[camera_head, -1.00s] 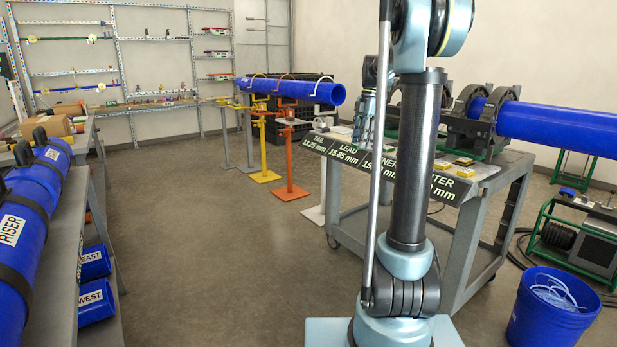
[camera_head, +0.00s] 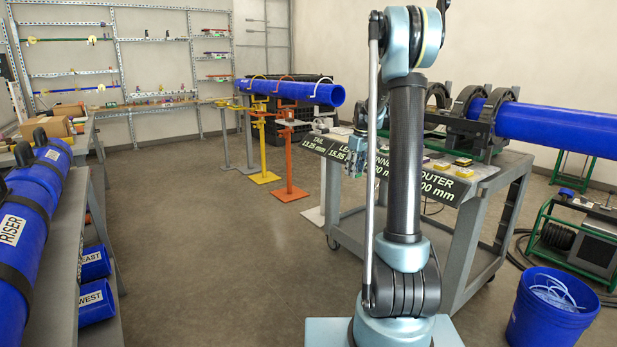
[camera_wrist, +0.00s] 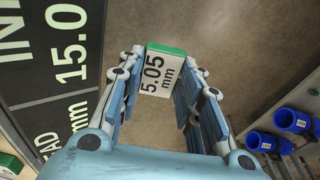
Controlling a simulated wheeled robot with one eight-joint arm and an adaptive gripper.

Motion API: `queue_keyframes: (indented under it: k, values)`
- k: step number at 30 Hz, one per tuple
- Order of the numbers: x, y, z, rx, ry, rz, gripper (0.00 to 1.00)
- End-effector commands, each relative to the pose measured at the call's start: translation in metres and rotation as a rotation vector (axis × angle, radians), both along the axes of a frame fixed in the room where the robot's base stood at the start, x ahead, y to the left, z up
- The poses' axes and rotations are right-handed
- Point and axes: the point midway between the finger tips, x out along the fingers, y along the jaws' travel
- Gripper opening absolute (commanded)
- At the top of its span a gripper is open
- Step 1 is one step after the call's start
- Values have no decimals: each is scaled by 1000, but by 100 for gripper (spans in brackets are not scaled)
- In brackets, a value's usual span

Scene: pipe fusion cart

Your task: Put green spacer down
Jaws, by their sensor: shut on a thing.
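The green spacer (camera_wrist: 165,72) shows in the wrist view as a small block with a green top edge and a white face marked "5.05 mm". My gripper (camera_wrist: 163,78) is shut on it, with one finger on each side. The grey floor lies below the block in this view, beside the dark label panel (camera_wrist: 50,70). In the head view my gripper (camera_head: 357,147) is near the left part of the cart's front edge, partly behind my own arm. I cannot make out the spacer there.
The cart (camera_head: 470,225) carries dark clamps (camera_head: 470,115) holding a blue pipe (camera_head: 560,125). Small yellow pieces (camera_head: 464,173) lie on its top. Part of another green-edged piece (camera_wrist: 10,163) shows in the wrist view. A blue bucket (camera_head: 545,315) stands at right.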

Motion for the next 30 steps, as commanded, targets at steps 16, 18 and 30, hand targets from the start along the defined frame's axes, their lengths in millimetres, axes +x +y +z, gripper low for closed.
queue_keyframes:
  k: [16, 18, 30]
  values:
    - [24, 3, -50, 0, 0, -408, 11]
    - [24, 3, -55, -1, 0, -419, 11]
    - [-2, 3, -143, -2, 1, -532, 11]
